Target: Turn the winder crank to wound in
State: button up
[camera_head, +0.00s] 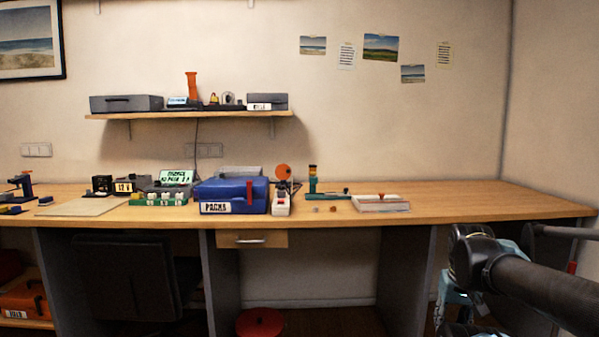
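I cannot tell for certain which device on the bench is the winder. An orange disc (283,172) stands on a dark mount behind a small white block with a red switch (281,205), right of the blue box.
The wooden bench (480,200) is clear on its right. A blue box marked PACKS (232,196), a white tray (381,203), a green-screened unit (176,178) and a green block rack (158,199) stand on it. A shelf (190,115) hangs above. A dark chair (125,275) is below left.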

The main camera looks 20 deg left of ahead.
aim_at(283, 171)
jog(key=z, duration=0.05)
jog(key=i, duration=0.85)
jog(key=u, duration=0.2)
